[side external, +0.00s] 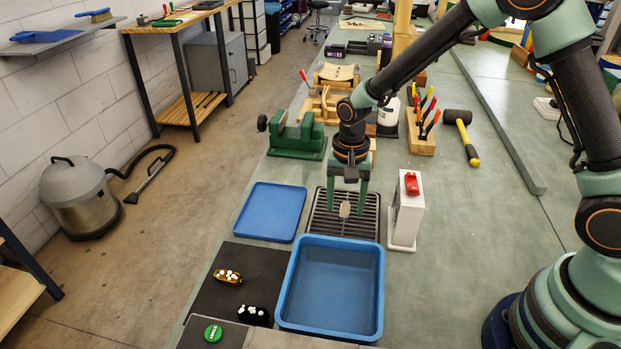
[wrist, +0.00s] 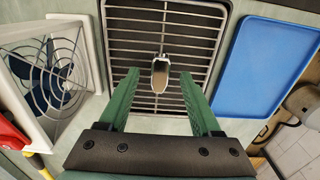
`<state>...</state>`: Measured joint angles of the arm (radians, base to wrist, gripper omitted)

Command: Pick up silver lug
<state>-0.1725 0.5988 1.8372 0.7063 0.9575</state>
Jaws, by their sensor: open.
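The silver lug (side external: 345,209) is a small, pale, rounded piece at the dark slatted grate (side external: 318,229). It also shows in the wrist view (wrist: 160,74), with its long side running away from me. My gripper (side external: 347,211) points down over the grate with its two green fingers apart. In the wrist view my gripper (wrist: 159,76) has one fingertip on each side of the lug, with a clear gap on both sides. It holds nothing. I cannot tell the exact height of the fingertips against the lug.
An empty blue bin (side external: 331,333) stands in front of the grate. A flat blue tray (side external: 270,211) lies left, and a white fan box (side external: 405,214) stands close right. A gold lug (side external: 228,276) and a black lug (side external: 253,314) lie on a dark mat. A green vise (side external: 297,143) stands behind.

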